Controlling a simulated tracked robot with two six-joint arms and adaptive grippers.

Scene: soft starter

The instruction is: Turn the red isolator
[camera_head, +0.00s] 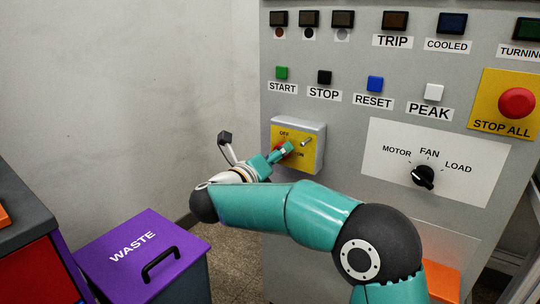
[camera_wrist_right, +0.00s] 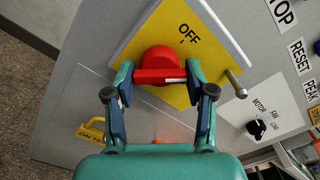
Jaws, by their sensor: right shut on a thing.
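The red isolator (camera_wrist_right: 158,62) is a round red knob with a bar handle on a yellow plate (camera_wrist_right: 200,35) marked OFF and ON. In the head view the knob (camera_head: 279,149) is mostly hidden behind my right gripper (camera_head: 277,156). In the right wrist view my right gripper (camera_wrist_right: 160,76) has one finger at each end of the bar and is shut on it. The bar lies across that picture, with a white mark towards its right end. My left gripper is not in view.
A metal pin (camera_head: 307,142) sticks out of the yellow plate beside the knob. The grey panel (camera_head: 350,110) also carries buttons, a rotary selector (camera_head: 423,177) and a red STOP ALL button (camera_head: 517,103). A purple WASTE bin (camera_head: 120,262) stands at lower left.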

